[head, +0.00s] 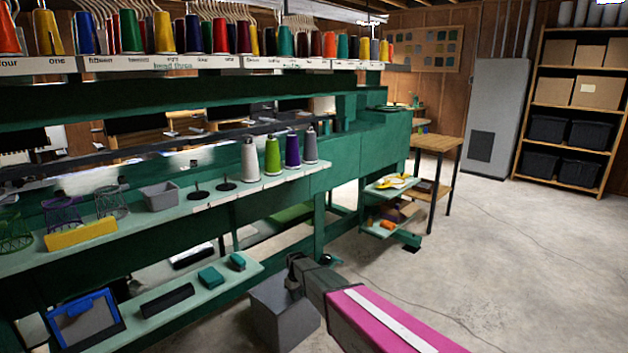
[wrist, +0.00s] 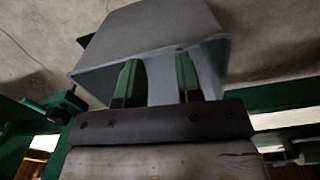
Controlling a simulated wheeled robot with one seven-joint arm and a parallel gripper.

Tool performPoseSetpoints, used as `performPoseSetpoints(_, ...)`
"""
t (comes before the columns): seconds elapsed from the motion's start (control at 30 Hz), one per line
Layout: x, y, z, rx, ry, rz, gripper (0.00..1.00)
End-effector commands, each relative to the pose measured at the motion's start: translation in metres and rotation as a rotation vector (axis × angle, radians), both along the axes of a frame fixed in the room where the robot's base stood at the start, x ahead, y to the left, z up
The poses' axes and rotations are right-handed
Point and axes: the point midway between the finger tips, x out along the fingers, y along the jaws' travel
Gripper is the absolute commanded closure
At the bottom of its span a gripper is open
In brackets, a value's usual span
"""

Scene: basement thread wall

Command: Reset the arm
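My arm, magenta with a white stripe, reaches in from the bottom right of the head view. It ends in my dark gripper (head: 294,274), low in front of the green machine and above a grey bin (head: 283,318). In the wrist view, my gripper (wrist: 158,75) has two green fingers standing apart with nothing visible between them. The grey bin (wrist: 150,30) is just beyond the fingertips, its open side toward them. I cannot tell whether the fingers touch it. The bin's contents are hidden.
The green machine (head: 365,140) has a shelf with thread cones (head: 272,155), a grey tray (head: 160,196) and wire baskets. A lower shelf holds a blue-framed item (head: 87,320). A wooden table (head: 437,143) and storage shelves (head: 572,105) stand behind. The concrete floor at right is open, crossed by a cable.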

Motion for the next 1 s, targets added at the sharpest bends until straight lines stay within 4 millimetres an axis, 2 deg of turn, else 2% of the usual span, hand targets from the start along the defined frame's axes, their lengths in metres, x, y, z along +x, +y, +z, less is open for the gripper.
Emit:
performPoseSetpoints(0.03, -0.012, -0.015, 0.010, 0.000, 0.000, -0.024, 0.67)
performPoseSetpoints(0.17, -0.035, -0.050, 0.031, 0.002, -0.001, -0.093, 0.67)
performPoseSetpoints(0.27, -0.061, -0.084, 0.053, 0.003, -0.002, -0.166, 0.67)
performPoseSetpoints(0.4, -0.117, -0.144, 0.092, 0.006, -0.001, -0.306, 0.67)
performPoseSetpoints(0.6, -0.201, -0.217, 0.144, 0.010, -0.001, -0.514, 0.67)
performPoseSetpoints(0.7, -0.234, -0.240, 0.162, 0.011, -0.001, -0.595, 0.67)
performPoseSetpoints(0.8, -0.255, -0.255, 0.174, 0.013, -0.002, -0.651, 0.67)
performPoseSetpoints(0.9, -0.265, -0.262, 0.179, 0.013, -0.001, -0.679, 0.67)
performPoseSetpoints(1.0, -0.267, -0.263, 0.180, 0.014, -0.001, -0.685, 0.67)
